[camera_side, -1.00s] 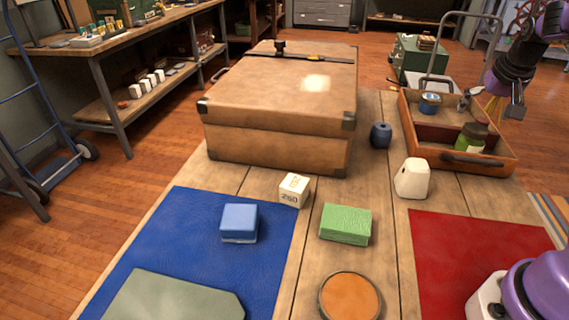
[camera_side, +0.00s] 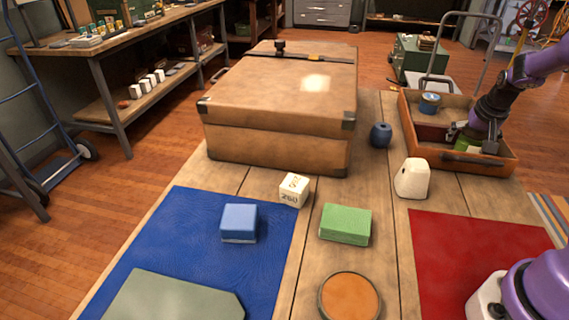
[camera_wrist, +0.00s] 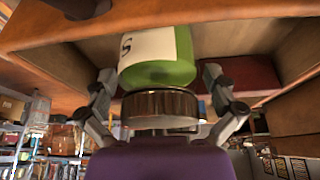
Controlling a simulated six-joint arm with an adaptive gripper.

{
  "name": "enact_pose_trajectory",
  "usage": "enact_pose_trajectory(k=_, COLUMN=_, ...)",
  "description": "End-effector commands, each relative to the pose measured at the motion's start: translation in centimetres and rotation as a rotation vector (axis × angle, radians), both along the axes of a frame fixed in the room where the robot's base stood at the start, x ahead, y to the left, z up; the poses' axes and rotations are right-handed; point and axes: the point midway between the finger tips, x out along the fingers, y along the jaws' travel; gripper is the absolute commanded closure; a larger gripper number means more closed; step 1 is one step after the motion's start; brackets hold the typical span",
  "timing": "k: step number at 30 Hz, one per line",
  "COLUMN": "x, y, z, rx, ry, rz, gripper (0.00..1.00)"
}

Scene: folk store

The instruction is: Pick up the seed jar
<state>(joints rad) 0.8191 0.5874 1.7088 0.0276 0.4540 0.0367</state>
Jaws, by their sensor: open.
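The seed jar is green with a pale label and a dark lid. In the side view the jar (camera_side: 466,143) stands in the brown tray (camera_side: 478,165), near its front right, and is partly hidden by my gripper. My gripper (camera_side: 477,137) points down over it. In the wrist view the jar (camera_wrist: 158,68) sits close in front, its lid nearest me. The fingers of my gripper (camera_wrist: 159,76) are spread, one on each side of the jar; I cannot tell whether either touches it.
A blue tin (camera_side: 429,103) stands in the tray's back left. A dark blue pot (camera_side: 381,135) and a white block (camera_side: 412,179) stand just left of the tray. A large tan case (camera_side: 280,105) fills the table's back middle. The red mat (camera_side: 475,250) is mostly clear.

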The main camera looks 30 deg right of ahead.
Motion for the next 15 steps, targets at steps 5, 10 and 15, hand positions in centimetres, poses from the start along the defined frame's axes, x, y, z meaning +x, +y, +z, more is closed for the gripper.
enact_pose_trajectory(k=5, x=-0.01, y=0.03, z=0.03, rx=0.000, ry=0.000, rz=0.000, gripper=0.55)
enact_pose_trajectory(k=10, x=-0.01, y=0.04, z=0.02, rx=0.001, ry=0.001, rz=0.000, gripper=0.75)
enact_pose_trajectory(k=15, x=-0.05, y=0.09, z=-0.03, rx=0.002, ry=0.002, rz=0.001, gripper=0.75)
